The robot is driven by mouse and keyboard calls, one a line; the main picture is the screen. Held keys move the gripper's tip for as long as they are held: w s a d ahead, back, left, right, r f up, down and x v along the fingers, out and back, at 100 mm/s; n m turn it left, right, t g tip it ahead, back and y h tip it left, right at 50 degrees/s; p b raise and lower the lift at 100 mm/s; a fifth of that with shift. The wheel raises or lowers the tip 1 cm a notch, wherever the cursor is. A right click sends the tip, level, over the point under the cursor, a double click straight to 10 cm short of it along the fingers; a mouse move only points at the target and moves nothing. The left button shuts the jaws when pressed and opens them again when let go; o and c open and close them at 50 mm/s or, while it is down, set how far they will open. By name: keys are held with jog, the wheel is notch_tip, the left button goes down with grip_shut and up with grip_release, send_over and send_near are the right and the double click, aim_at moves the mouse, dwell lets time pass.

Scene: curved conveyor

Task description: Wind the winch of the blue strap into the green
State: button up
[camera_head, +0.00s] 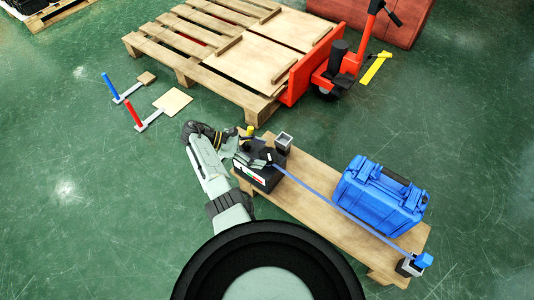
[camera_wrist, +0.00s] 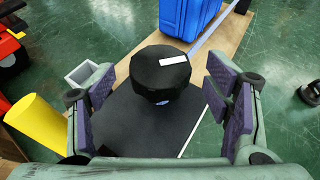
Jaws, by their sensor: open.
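On top is a round black knob (camera_wrist: 160,70) with a white mark. My gripper (camera_wrist: 163,88) is open, one finger on each side of the knob, apart from it in the wrist view. In the head view my gripper (camera_head: 262,157) is over the box and hides the knob. The blue strap (camera_head: 335,207) runs straight from the winch to a blue-topped post (camera_head: 422,261); it also shows in the wrist view (camera_wrist: 211,37).
A blue case (camera_head: 378,196) stands on the bench (camera_head: 315,178) beside the strap. A grey square tube (camera_head: 284,141) and a yellow cylinder (camera_wrist: 36,122) are close to my gripper. Pallets (camera_head: 215,50) and a red pallet jack (camera_head: 330,70) are behind.

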jog(key=v, duration=0.8)
jog(key=shift+a, duration=0.25)
jog(key=shift+r, duration=0.1)
